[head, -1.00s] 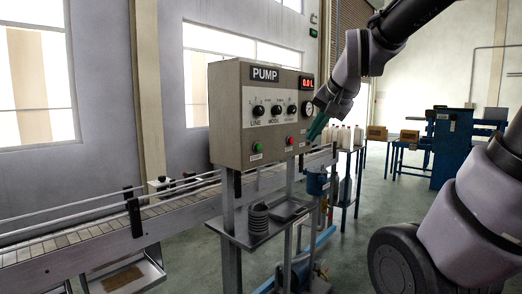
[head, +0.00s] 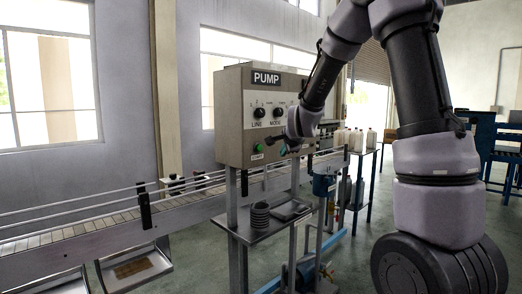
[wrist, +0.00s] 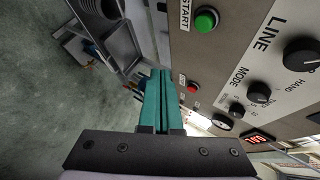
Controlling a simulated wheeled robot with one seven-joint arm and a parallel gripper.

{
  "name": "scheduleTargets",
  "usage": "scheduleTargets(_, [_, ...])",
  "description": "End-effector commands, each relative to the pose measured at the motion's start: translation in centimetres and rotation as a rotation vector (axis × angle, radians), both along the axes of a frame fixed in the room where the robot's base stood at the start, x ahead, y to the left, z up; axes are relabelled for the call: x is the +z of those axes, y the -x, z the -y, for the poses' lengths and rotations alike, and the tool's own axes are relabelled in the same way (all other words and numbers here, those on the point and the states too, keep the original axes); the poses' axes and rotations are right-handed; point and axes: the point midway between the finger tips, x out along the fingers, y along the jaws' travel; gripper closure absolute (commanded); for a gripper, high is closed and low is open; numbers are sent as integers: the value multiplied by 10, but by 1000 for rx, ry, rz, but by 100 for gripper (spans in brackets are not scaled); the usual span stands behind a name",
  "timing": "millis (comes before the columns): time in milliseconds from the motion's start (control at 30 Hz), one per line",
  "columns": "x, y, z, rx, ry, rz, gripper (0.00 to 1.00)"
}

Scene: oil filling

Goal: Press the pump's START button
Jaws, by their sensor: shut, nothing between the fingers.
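The grey pump panel (head: 232,120) stands upright beside the conveyor, marked PUMP. Its green START button (head: 258,148) is at the lower left of the front face. In the wrist view the green button (wrist: 206,20) shows at the top, with the START label beside it. My gripper (wrist: 158,72) has teal fingers shut together with nothing between them. The fingertips lie below and left of the green button in that view, apart from it. In the head view my wrist and forearm cover the right part of the panel.
A red button (wrist: 193,88) sits on the same face, close to my fingers. LINE knob (head: 259,112) and MODE knob (head: 278,112) are above. A shelf (head: 262,228) with stacked dark rings is below. The conveyor (head: 80,228) runs at the left.

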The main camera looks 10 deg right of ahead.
Motion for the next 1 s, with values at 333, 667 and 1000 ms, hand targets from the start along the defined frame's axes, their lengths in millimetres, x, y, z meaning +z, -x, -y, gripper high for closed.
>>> scheduleTargets(333, [0,-2,-2,1,0,-1,100])
scheduleTargets(667, [0,-33,-26,4,1,-1,100])
scheduleTargets(1000, [0,-64,-48,1,0,-2,100])
